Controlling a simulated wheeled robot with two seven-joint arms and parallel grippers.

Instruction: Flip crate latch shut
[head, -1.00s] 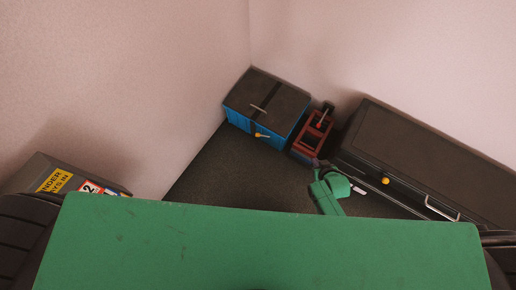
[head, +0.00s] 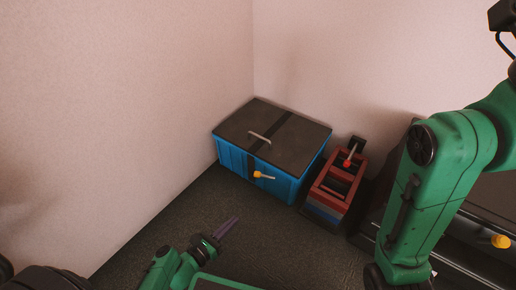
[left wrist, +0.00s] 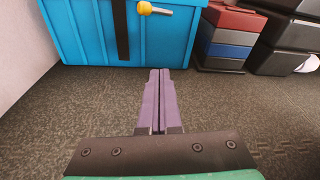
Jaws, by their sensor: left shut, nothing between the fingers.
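A blue crate (head: 231,158) with a dark lid (head: 244,125) stands in the corner of the room. A dark strap and a metal handle run over its lid. A latch with a yellow knob (head: 258,174) sticks out sideways on its front; the latch also shows near the top of the left wrist view (left wrist: 146,8). My left gripper (head: 235,220) is shut and empty, its purple fingers pointing towards the crate's front from below and apart from it. In the left wrist view the shut fingers (left wrist: 159,72) reach up towards the crate's lower front (left wrist: 163,38). My right gripper is out of view.
A stack of red, grey and blue trays (head: 326,198) stands right of the crate, with a red-knobbed lever on top. A dark box with a yellow knob (head: 500,241) stands further right, partly behind my right arm. The dark floor (head: 180,222) before the crate is clear.

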